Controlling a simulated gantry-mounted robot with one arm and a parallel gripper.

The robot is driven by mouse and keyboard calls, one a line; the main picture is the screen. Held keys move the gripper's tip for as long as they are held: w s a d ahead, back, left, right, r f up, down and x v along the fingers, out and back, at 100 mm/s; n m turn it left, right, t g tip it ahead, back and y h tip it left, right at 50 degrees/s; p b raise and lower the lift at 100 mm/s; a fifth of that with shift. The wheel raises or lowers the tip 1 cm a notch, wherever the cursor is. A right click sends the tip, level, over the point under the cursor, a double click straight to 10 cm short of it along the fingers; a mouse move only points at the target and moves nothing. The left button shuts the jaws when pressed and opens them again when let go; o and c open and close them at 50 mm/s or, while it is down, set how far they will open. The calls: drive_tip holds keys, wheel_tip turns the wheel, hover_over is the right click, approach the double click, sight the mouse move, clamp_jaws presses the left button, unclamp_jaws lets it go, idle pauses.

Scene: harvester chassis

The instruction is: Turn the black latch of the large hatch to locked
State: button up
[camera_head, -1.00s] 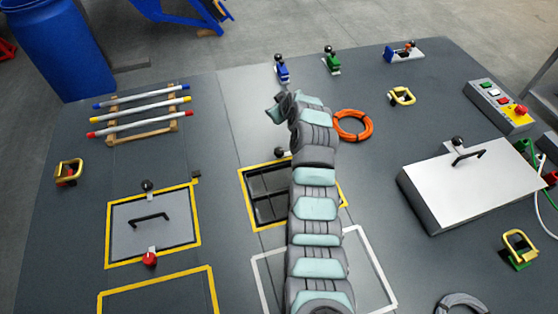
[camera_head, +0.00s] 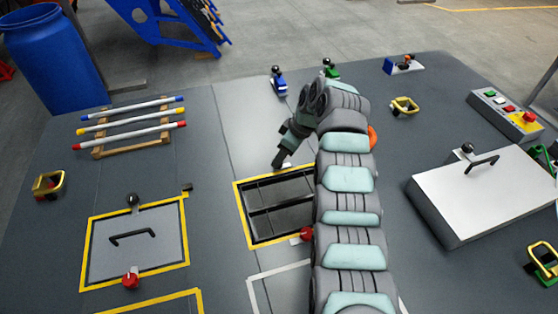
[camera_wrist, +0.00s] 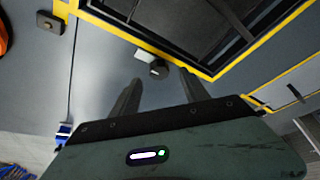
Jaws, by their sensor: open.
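A yellow-framed opening (camera_head: 240,215) with dark bars and panels inside lies mid-deck. A black-knobbed latch (camera_wrist: 158,70) with a pale metal plate sits beside its yellow edge in the wrist view. In the head view my gripper hides this knob. My gripper (camera_head: 279,163) points down at the opening's far edge; it also shows in the wrist view (camera_wrist: 159,80). It is open and empty, its fingers on either side of the knob. I cannot tell if they touch it. A red knob (camera_head: 306,234) is at the opening's near right corner.
A grey hatch (camera_head: 158,240) with a handle, black knob (camera_head: 132,199) and red knob (camera_head: 130,280) lies left. A raised silver lid (camera_head: 480,195) with a black-knobbed latch (camera_head: 467,148) stands right. A rack of rods (camera_head: 130,125) is far left.

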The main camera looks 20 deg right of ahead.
drive_tip(key=shift+x, duration=1.75)
drive_tip(key=shift+c, duration=0.3)
clamp_jaws()
